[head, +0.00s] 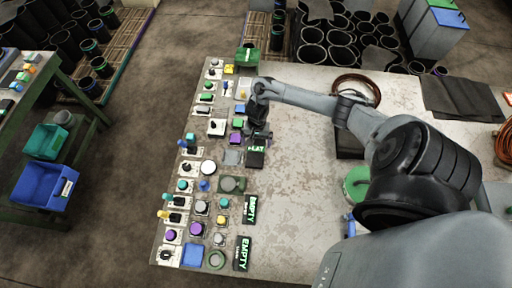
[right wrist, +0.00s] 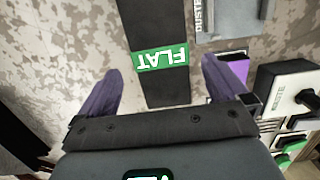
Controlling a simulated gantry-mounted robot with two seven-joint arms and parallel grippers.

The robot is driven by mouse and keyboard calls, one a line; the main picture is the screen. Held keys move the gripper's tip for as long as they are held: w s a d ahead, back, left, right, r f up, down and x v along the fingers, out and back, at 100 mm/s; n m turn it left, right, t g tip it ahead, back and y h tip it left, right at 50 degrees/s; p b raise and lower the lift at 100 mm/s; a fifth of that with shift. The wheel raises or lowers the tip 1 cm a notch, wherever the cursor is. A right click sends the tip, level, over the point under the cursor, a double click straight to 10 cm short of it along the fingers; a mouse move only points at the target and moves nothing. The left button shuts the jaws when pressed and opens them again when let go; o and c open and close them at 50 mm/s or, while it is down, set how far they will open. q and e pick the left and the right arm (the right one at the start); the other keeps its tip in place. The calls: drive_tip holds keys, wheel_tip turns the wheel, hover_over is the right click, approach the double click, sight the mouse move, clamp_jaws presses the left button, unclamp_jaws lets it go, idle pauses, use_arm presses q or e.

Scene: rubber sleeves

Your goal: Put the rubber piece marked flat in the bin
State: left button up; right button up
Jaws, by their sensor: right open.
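The rubber piece marked FLAT (head: 256,159) lies on the worktable, a black strip with a green label. In the right wrist view the strip (right wrist: 158,20) runs up between my open right gripper's (right wrist: 160,66) fingers, and its label reads upside down. The fingers stand on either side, apart from the strip; contact cannot be told. In the head view my right gripper (head: 258,132) is just above the piece and partly covers its label. A dark open bin (head: 349,150) on the table is partly hidden by my right arm. My left gripper is out of view.
Two black pieces marked EMPTY (head: 249,211) (head: 243,254) lie nearer the front. Rows of buttons and switches (head: 203,207) fill the table's left side. The table middle (head: 295,190) is clear.

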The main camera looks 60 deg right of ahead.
sight(256, 148)
drive_tip(key=shift+s+a+f+b, duration=0.15)
drive_tip(key=shift+f+b, duration=0.1)
drive_tip(key=shift+f, duration=0.7)
drive_tip(key=shift+w+a+f+b, duration=0.1)
drive_tip(key=shift+f+b, duration=0.1)
drive_tip(key=shift+f, duration=0.75)
drive_tip(key=c, duration=1.3)
drive_tip(key=shift+r, duration=0.2)
